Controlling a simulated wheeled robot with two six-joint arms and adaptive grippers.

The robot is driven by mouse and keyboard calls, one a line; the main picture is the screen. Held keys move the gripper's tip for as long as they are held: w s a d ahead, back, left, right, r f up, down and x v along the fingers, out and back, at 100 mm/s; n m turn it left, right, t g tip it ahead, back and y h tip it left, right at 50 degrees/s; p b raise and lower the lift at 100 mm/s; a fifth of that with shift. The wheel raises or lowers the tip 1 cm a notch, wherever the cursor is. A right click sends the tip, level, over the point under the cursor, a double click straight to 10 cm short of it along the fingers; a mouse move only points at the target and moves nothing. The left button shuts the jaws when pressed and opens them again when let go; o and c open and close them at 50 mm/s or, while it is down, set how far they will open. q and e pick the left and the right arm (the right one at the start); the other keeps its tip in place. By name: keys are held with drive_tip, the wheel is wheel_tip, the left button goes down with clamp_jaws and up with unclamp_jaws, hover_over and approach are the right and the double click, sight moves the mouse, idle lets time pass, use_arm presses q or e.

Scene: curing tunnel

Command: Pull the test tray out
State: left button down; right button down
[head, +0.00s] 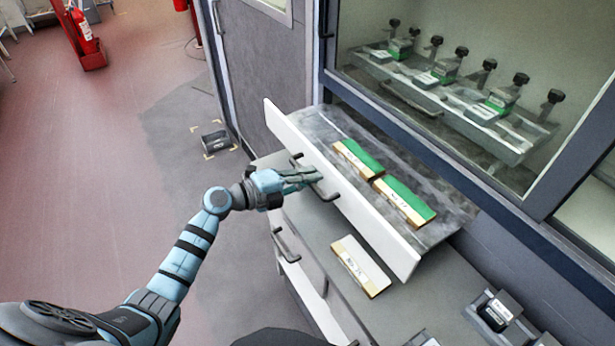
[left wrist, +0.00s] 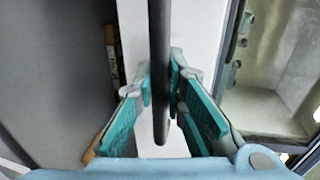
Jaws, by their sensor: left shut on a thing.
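The test tray (head: 318,122) has a grey mottled bed and a long white front panel (head: 385,237), and sticks out below the glass-fronted cabinet. Two samples with green and pale wood-coloured faces lie on it, a far one (head: 358,158) and a near one (head: 405,200). My left gripper (head: 308,178) is at the dark bar handle (head: 328,194) on the panel's outer side. In the left wrist view its teal fingers (left wrist: 162,88) are shut on the handle bar (left wrist: 160,40), one on each side. My right gripper is not in view.
Behind the glass stands a rack (head: 440,98) with several black knobs and green samples. A labelled pale block (head: 360,265) lies on the grey cabinet top below the tray. A small dark box (head: 216,141) sits on the floor. The floor at left is mostly clear.

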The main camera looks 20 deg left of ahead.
use_arm(q)
drive_tip(key=c, duration=1.6)
unclamp_jaws()
drive_tip(key=shift+c, duration=0.2)
drive_tip(key=v, duration=1.2)
drive_tip(key=shift+s, duration=0.1)
